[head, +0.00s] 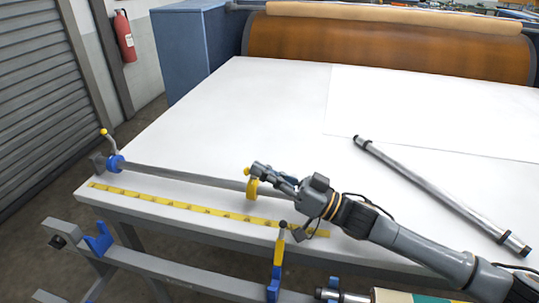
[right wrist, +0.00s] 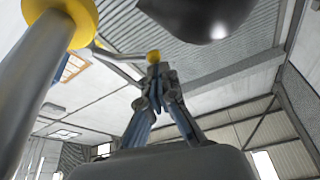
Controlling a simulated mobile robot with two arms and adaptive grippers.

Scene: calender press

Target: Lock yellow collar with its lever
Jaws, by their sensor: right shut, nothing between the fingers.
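The yellow collar (head: 252,188) sits around the grey bar along the table's front edge. It also shows in the right wrist view (right wrist: 78,18) at upper left. Its grey lever (right wrist: 120,55) ends in a yellow knob (right wrist: 153,57). My right gripper (head: 262,170) is at the collar, partly hiding the lever in the head view. In the right wrist view its fingertips (right wrist: 157,76) are shut just below the knob, with nothing between them; whether they touch it is unclear. My left gripper is not in view.
A blue collar (head: 115,163) with a yellow-knobbed lever (head: 105,137) sits at the bar's left end. A yellow ruler (head: 190,207) lies along the table edge. A loose grey roller (head: 440,195) lies at right. A lower rail (head: 170,268) with blue holders stands in front. The table's middle is clear.

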